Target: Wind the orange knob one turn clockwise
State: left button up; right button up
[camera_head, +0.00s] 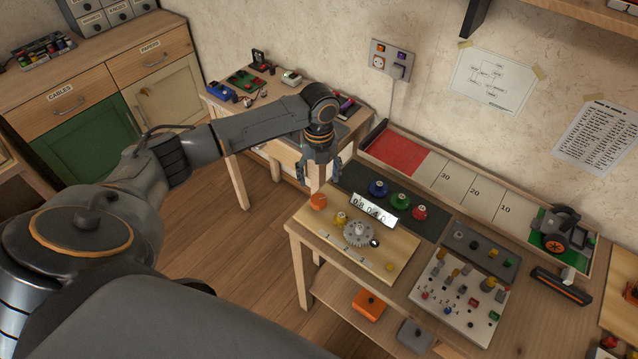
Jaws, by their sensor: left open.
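The orange knob (318,201) sits at the upper left corner of a light wooden board (398,260) on the workbench. The board also carries a grey gear wheel (359,234), a yellow knob (340,218) and a white number counter (374,211). My left gripper (319,176) points down with its fingers apart and empty. In the picture it is just above the orange knob, and a gap shows between them. The knob is not hidden. My right gripper is not in view.
Behind the board, a dark panel (349,174) holds blue, green and red knobs. To the right are a white panel with small knobs (456,316) and a grey panel (497,261). A side table (221,104) with small devices stands behind my left arm. Open floor lies left of the bench.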

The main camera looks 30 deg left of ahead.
aim_at(319, 199)
pick_arm(q)
jog(key=shift+r, duration=1.55)
notch_tip(319, 199, down, 12)
jog(key=m+b, duration=0.5)
jog(key=m, duration=1.3)
jog(key=m+b, duration=0.5)
jog(key=m, duration=1.3)
jog(key=shift+w+a+f+b, duration=0.1)
jog(key=shift+f+b, duration=0.05)
jog(key=shift+b, duration=0.2)
jog(key=shift+c, duration=0.2)
